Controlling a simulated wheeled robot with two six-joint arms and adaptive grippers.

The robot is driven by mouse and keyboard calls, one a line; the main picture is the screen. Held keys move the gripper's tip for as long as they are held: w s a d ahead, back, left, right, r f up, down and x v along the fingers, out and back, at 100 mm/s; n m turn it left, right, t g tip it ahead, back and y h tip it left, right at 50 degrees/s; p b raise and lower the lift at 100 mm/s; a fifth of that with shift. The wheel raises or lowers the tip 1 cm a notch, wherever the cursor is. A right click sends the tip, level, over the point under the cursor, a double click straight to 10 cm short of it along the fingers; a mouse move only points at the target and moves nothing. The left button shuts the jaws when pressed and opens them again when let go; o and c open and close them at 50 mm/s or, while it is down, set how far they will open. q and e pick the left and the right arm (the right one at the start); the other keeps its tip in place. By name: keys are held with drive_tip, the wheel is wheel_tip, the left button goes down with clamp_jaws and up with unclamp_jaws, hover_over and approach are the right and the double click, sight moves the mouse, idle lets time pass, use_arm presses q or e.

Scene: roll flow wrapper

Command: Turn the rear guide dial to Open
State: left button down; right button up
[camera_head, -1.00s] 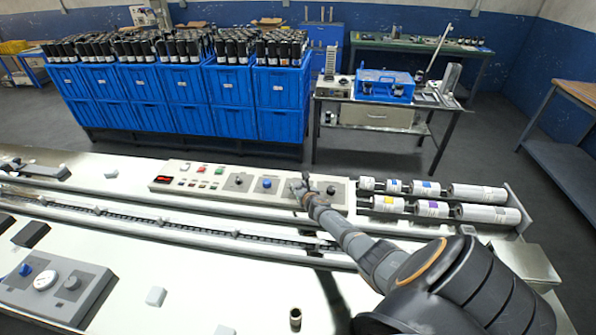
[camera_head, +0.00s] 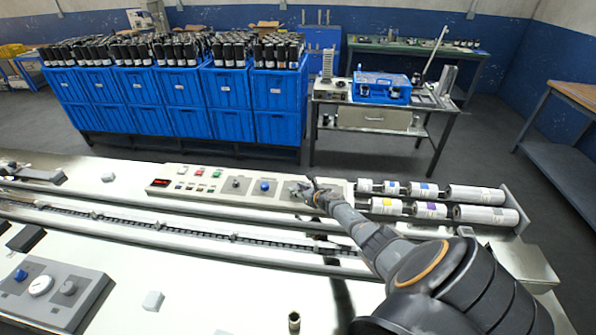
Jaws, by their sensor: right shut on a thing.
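The rear control panel (camera_head: 215,187) is a long pale box with small buttons, a red display, a dark knob (camera_head: 236,184) and a blue knob (camera_head: 265,186). My right gripper (camera_head: 304,190) is at the right part of this panel, just right of the blue knob. It is shut on a dial there, which the fingers mostly hide. I cannot read the dial's label or which way it points. My right arm comes in from the lower right. My left gripper is not in view.
A conveyor channel (camera_head: 180,228) runs in front of the panel. Blue crates (camera_head: 232,124) stand behind.

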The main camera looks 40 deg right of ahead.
drive_tip(key=shift+r, duration=0.1)
drive_tip(key=o, duration=1.2)
drive_tip(key=shift+c, duration=0.2)
drive_tip(key=shift+s, duration=0.55)
drive_tip(key=v, duration=0.5)
drive_tip(key=shift+s+r, duration=0.45)
drive_tip(key=shift+s, duration=0.1)
